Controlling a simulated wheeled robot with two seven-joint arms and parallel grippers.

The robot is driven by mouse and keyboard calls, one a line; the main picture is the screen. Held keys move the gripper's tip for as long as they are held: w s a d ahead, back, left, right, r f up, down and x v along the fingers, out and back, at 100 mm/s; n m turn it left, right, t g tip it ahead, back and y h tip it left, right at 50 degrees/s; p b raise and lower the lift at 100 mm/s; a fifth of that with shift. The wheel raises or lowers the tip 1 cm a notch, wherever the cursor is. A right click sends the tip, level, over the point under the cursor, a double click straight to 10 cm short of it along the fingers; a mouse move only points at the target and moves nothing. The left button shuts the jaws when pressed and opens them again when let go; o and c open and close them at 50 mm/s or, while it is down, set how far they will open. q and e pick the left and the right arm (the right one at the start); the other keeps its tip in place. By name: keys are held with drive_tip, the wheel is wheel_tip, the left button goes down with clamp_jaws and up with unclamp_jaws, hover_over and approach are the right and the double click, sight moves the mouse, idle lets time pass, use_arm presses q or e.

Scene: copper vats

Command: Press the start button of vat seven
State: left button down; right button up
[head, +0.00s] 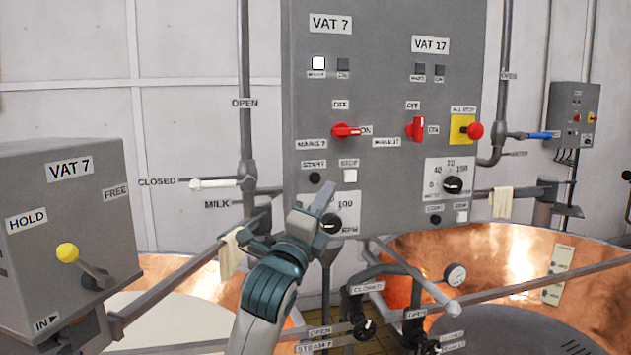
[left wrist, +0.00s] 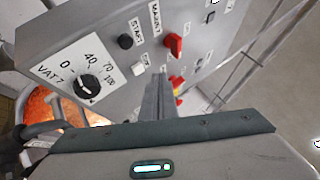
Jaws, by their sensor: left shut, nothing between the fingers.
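The grey panel (head: 383,90) carries the VAT 7 controls on its left half. The black start button (head: 315,178) sits under its START label, left of the white stop button (head: 350,176). In the left wrist view the start button (left wrist: 125,41) shows uncovered, up and left of my fingers. My left gripper (head: 325,193) is shut and empty, its tips just below and between the two buttons in the picture. In the left wrist view the closed fingers (left wrist: 158,92) point at the panel near the stop button; touching cannot be told. My right gripper is not in view.
The red mains 7 switch (head: 346,130) points to ON, and a white lamp (head: 318,63) is lit above. The speed dial (head: 331,224) is partly behind my gripper. VAT 17 controls and a yellow-backed all-stop (head: 475,131) are right. A VAT 7 lever box (head: 70,225) stands left.

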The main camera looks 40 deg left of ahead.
sight(315, 178)
use_arm(q)
drive_tip(key=w+a, duration=0.2)
drive_tip(key=a, duration=0.1)
drive_tip(key=w+a+b, duration=0.1)
drive_tip(key=w+a, duration=0.2)
idle(0.3)
drive_tip(key=shift+d, duration=0.1)
idle(1.1)
idle(0.8)
drive_tip(key=shift+w+a, duration=0.25)
drive_tip(key=shift+a, duration=0.1)
